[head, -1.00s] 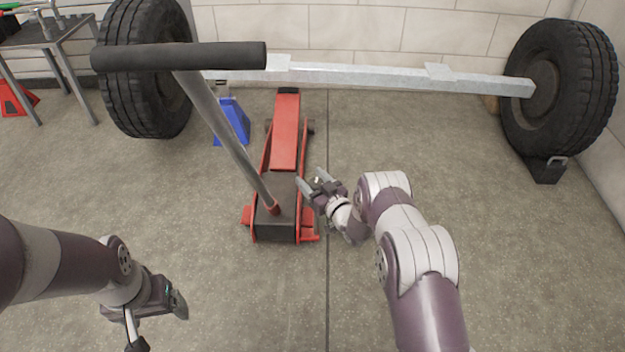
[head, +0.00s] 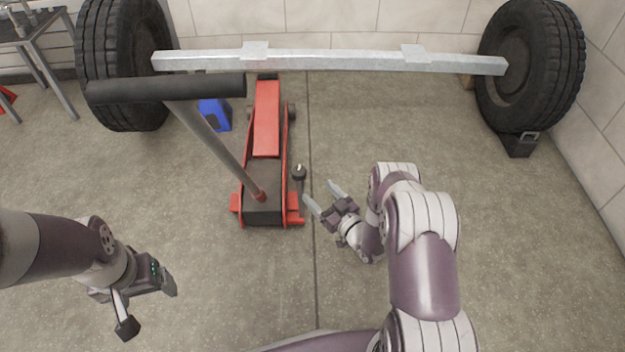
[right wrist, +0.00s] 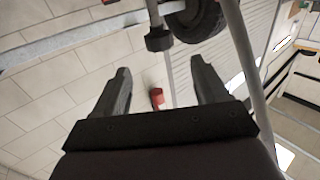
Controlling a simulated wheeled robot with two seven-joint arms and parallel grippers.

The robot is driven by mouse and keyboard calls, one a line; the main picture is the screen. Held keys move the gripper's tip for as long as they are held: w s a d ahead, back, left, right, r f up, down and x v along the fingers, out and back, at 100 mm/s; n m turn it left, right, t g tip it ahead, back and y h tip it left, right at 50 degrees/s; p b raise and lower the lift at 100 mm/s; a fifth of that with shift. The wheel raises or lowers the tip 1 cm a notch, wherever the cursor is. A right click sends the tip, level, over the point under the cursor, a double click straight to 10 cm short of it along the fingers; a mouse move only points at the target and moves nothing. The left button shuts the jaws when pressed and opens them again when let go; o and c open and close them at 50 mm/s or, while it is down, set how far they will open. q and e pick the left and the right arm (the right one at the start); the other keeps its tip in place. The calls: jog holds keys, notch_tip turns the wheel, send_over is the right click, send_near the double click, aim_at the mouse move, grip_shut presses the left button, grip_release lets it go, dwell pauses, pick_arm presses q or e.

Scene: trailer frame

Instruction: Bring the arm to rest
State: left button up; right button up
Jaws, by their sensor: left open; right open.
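My right gripper (head: 320,194) is open and empty above the floor, to the right of the red floor jack (head: 266,125), with a gap between them in the head view. The right wrist view shows its two spread fingers (right wrist: 162,85) with nothing held between them. A small dark knob (head: 299,172) with a light top stands at the jack's right side. My left gripper (head: 148,305) is open and empty at the lower left of the head view, over bare floor. The jack's grey handle (head: 212,134) rises toward the left and ends in a black crossbar grip (head: 165,88).
A grey axle beam (head: 330,62) runs along the wall between a left tyre (head: 125,65) and a right tyre (head: 530,65). A black wheel chock (head: 518,144) sits below the right tyre. A blue stand (head: 214,114) is behind the handle. Floor at the right is clear.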

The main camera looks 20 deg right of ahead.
jog(key=shift+f, duration=0.15)
dwell(0.3)
jog(key=s+d+f+m+g+h+p, duration=0.15)
jog(key=s+d+f+g+h, duration=0.25)
jog(key=s+f+g, duration=0.5)
jog(key=s+a+r+m+g+h+p, duration=0.1)
jog(key=s+a+r+g+p, duration=0.15)
jog(key=s+r, duration=0.65)
jog(key=s+a+r+m+g+p, duration=0.1)
jog(key=s+a+r+g+p, duration=0.15)
jog(key=r, duration=1.15)
jog(key=s+a+r+m+g+h+p, duration=0.15)
jog(key=s+r+g, duration=0.35)
jog(key=r, duration=0.7)
notch_tip(320, 180, up, 44)
jog(key=a+n+t+p, duration=0.1)
jog(key=t+p, duration=0.2)
jog(key=p, duration=3.7)
jog(key=shift+w+a+f+y, duration=0.15)
jog(key=shift+w+a+y, duration=0.15)
jog(key=shift+y, duration=0.05)
